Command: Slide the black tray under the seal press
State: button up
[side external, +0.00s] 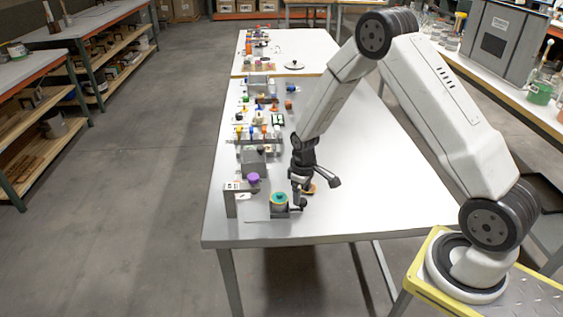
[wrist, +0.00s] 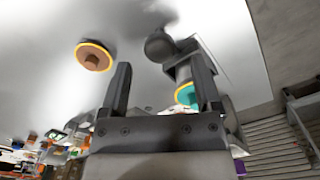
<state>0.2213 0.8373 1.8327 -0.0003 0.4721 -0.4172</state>
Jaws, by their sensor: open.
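The dark tray (side external: 281,215) lies near the table's front edge, carrying a round container with a teal top and yellow rim (side external: 279,199). A grey bracket-shaped stand (side external: 231,203), which looks like the seal press, stands just left of it. My gripper (side external: 299,203) is at the tray's right side, pointing down. In the wrist view my gripper (wrist: 163,82) is open, and a black ball knob (wrist: 160,46) shows beyond and between its fingers, beside the dark tray body (wrist: 190,65). The teal top (wrist: 185,94) is partly hidden by the right finger. I cannot tell whether the fingers touch anything.
A brown disc with a yellow rim (side external: 309,188) lies behind my gripper; it also shows in the wrist view (wrist: 93,55). A purple-topped item (side external: 253,178) and a rack of several small colored containers (side external: 259,139) stand farther back. The table's right side is clear.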

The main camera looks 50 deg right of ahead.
jog(key=shift+f, duration=1.2)
grip_shut()
dwell(0.6)
